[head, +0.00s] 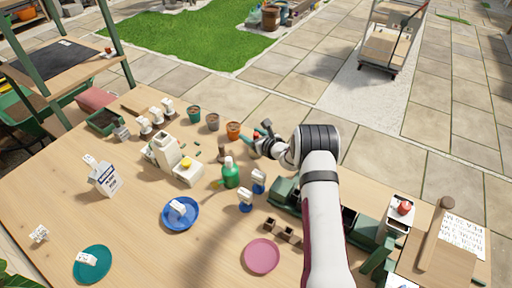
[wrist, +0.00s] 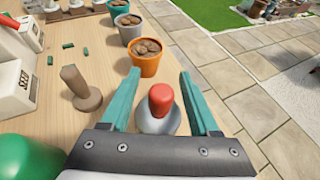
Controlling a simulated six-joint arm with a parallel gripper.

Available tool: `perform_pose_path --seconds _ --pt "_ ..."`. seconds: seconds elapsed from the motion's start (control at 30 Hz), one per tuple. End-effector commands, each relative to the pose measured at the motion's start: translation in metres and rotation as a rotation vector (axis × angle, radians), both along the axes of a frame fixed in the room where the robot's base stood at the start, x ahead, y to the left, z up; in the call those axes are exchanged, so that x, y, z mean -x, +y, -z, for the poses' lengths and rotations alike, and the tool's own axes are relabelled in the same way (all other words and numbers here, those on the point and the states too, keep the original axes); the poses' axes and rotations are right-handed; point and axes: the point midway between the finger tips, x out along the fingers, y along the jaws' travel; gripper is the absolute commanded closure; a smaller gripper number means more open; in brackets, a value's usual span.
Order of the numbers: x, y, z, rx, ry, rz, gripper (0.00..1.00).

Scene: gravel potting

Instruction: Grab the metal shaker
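A grey, metal-looking object with a rounded red top (wrist: 160,103), which looks like the metal shaker, stands at the table's far edge. In the wrist view it is between the two teal fingers of my gripper (wrist: 159,73), with a gap on each side. My gripper is open and does not appear to touch it. The lower part of the object is hidden by the gripper body. In the head view my gripper (head: 264,136) is at the far table edge, and only a bit of red (head: 256,135) shows there.
An orange pot of pebbles (wrist: 146,58) stands just beyond the fingers, with a grey pot (wrist: 130,27) behind it. A brown wooden tool (wrist: 80,88) stands to the left. A green bottle (head: 231,174) is nearby. Paving lies beyond the table edge at right.

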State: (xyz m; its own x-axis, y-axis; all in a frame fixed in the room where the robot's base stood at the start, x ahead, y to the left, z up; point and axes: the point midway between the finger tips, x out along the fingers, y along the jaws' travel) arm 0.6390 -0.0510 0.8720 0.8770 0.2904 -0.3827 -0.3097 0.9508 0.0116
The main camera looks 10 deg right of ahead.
Motion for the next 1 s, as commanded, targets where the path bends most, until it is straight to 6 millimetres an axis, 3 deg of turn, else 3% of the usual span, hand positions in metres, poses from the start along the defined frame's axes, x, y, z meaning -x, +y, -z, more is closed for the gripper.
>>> perform_pose_path --seconds 0.07,0.33,0.77,1.0 --pt "0.0 0.0 0.0 0.0 0.0 0.0 0.51" --pt "0.0 0.0 0.0 0.001 0.0 0.0 0.99" --pt "0.0 0.0 -0.001 0.001 -0.001 0.0 1.0" --pt "0.0 0.0 -0.028 0.002 -0.004 -0.001 1.0"
